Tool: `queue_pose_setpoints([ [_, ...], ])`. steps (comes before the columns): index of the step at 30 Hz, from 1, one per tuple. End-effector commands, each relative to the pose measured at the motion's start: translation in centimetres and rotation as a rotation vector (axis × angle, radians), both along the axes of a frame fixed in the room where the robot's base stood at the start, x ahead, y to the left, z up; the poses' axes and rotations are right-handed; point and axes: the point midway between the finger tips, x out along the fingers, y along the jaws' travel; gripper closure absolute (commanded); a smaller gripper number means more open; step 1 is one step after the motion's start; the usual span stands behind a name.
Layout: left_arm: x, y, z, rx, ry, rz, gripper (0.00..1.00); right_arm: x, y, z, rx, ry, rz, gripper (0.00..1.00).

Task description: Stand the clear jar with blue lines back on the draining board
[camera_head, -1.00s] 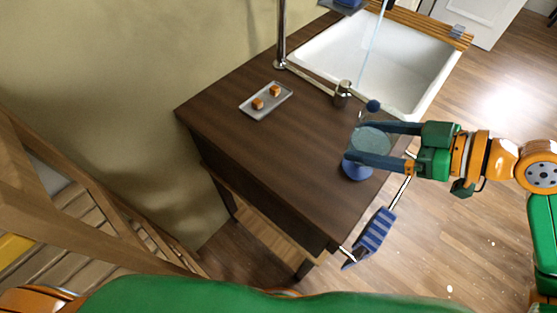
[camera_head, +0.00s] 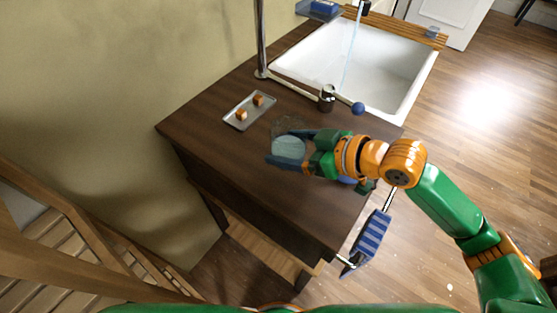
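My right gripper (camera_head: 288,148) reaches in from the right over the dark wooden counter (camera_head: 210,155). Its two dark blue fingers are closed around a clear jar (camera_head: 287,128), which shows a pale blue round face between them. The jar looks held above the counter, though the gap below it is hard to judge. Its blue lines are too faint to make out. A slatted wooden board (camera_head: 395,22) lies along the far side of the white sink; I cannot tell if it is the draining board. My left gripper is not in view.
A grey tray (camera_head: 234,122) with two small orange-brown cubes lies near the wall. A metal cup-like fitting (camera_head: 326,98) and a blue ball (camera_head: 358,108) are by the sink (camera_head: 405,95). A blue striped towel (camera_head: 371,235) hangs at the front. The counter's left part is clear.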

Motion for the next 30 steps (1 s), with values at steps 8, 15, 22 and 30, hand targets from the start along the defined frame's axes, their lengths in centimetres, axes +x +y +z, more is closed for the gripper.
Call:
queue_pose_setpoints([
  [8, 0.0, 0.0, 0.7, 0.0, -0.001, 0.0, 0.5, -0.6, 2.1, -4.1, -0.001, 0.002, -0.003, 1.0],
  [15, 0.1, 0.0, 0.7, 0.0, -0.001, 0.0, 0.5, -0.5, 2.1, -5.7, -0.001, -0.006, -0.002, 1.0],
  [22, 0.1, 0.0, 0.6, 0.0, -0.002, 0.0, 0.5, -0.5, 2.0, -6.0, -0.003, -0.004, -0.002, 0.06],
  [30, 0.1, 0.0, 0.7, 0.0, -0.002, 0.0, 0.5, -0.5, 2.0, -5.8, -0.003, -0.004, -0.002, 0.0],
])
